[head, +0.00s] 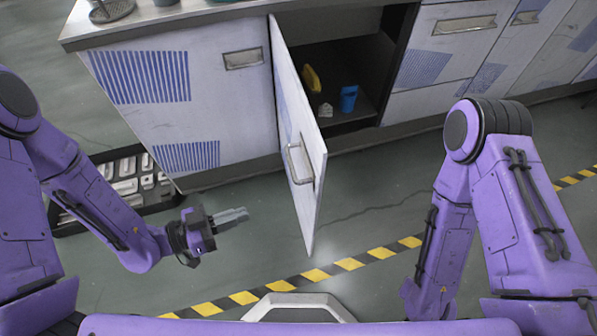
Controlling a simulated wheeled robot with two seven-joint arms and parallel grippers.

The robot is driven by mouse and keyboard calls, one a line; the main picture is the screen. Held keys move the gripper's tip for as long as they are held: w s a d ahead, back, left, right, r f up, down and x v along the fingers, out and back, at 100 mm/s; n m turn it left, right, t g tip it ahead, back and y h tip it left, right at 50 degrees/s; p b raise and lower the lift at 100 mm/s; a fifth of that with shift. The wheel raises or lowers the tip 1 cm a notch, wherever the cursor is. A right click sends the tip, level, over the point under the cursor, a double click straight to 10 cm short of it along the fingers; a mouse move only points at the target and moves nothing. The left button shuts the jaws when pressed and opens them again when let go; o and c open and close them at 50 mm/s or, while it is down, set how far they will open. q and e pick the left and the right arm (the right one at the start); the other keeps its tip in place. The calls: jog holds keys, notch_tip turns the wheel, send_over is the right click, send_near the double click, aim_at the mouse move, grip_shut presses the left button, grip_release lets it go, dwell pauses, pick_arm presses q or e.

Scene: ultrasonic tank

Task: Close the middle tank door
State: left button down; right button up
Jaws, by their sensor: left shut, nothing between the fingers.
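The middle tank door (302,140) is a white panel with a silver bar handle (299,162). It stands wide open, swung out from the cabinet toward me, and its open compartment (345,55) shows to the right of it. My left gripper (243,213) is shut and empty, left of the door's lower part and apart from it, pointing right. My right arm comes in on the right side, bent downward, and its gripper is not visible.
Inside the compartment are a blue cup (348,98), a yellow item (312,78) and a small pale item (326,110). A black tray (62,220) of metal parts lies on the floor at left. Yellow-black tape (348,264) crosses the floor.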

pick_arm(q)
notch_tip(320, 180, up, 6)
jog(key=s+m+g+h+p, duration=0.1)
jog(key=s+m+g+h, duration=0.1)
jog(key=m+h, duration=0.15)
send_near(315, 197)
jog(key=shift+m+g+y, duration=0.25)
jog(key=shift+m+g, duration=0.15)
jog(key=shift+m, duration=0.05)
jog(key=x, duration=0.6)
jog(key=shift+w+d+r, duration=0.15)
jog(key=shift+r, duration=0.15)
jog(key=shift+w+d, duration=0.1)
jog(key=shift+d, duration=0.15)
jog(key=shift+d, duration=0.1)
